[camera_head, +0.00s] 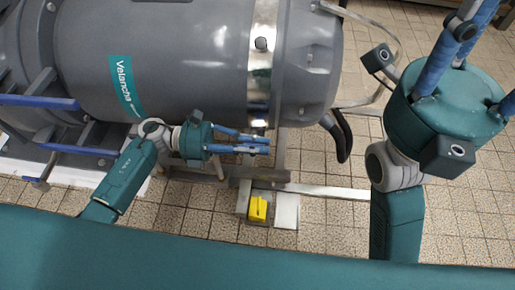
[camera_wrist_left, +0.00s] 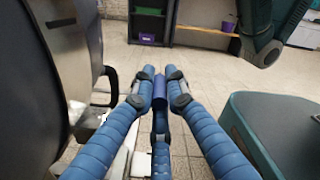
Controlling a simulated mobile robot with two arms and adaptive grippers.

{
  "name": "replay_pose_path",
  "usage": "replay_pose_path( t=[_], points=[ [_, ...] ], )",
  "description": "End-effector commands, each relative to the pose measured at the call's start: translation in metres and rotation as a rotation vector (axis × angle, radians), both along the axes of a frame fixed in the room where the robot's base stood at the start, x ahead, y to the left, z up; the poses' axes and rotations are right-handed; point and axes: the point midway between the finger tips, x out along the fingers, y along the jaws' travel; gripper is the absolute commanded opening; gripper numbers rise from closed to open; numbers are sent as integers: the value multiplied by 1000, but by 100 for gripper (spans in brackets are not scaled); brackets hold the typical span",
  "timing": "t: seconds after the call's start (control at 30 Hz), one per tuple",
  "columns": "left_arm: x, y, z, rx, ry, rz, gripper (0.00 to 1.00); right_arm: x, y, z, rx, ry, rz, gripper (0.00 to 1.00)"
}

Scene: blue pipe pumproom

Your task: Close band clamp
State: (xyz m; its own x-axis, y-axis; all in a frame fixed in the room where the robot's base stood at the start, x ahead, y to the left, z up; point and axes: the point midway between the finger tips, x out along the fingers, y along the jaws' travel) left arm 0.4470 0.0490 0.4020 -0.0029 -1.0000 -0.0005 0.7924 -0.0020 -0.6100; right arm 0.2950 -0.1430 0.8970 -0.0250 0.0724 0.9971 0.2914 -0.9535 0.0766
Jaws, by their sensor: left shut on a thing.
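The band clamp (camera_head: 262,55) is a shiny metal band around the big grey tank (camera_head: 170,60), with a fastening at its lower part. Its shiny band also shows at the left of the left wrist view (camera_wrist_left: 72,55). My left gripper (camera_head: 268,146) lies level just below the lower part of the band, its blue fingers pointing right. In the left wrist view its fingertips (camera_wrist_left: 160,78) come close together. It is shut on part of the clamp, which the fingers mostly hide. My right gripper (camera_head: 485,25) is raised at the upper right, away from the clamp, its fingertips partly cut off.
A black curved handle (camera_head: 340,135) hangs right of the tank, near a bent metal tube (camera_head: 385,65). A yellow object (camera_head: 257,209) lies below, by the metal frame (camera_head: 320,191). Blue levers (camera_head: 75,150) stick out at the left. Tiled floor (camera_head: 330,235) is clear below right.

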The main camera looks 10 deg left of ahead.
Motion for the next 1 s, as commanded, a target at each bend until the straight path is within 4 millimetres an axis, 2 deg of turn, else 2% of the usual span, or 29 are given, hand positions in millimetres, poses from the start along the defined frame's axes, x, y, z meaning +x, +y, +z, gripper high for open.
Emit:
replay_pose_path(
  t=[0.1, 0.53, 0.57, 0.63, 1.0],
  points=[
    [6, 1, 5, -3, -12, 8, 0, 0, 0, 1, -1, -3, 0, 40],
    [7, 1, 7, -4, -17, 10, 0, -1, 0, 2, -1, -4, 0, 40],
    [7, 2, 7, -4, -18, 10, 17, -1, 0, 2, -1, -4, 0, 40],
    [7, 1, 7, -3, -17, 10, 31, -1, 0, 2, -1, -4, 0, 40],
    [5, 5, 3, 0, -9, 5, 31, 0, -1, 1, 3, -1, -1, 40]
  ],
)
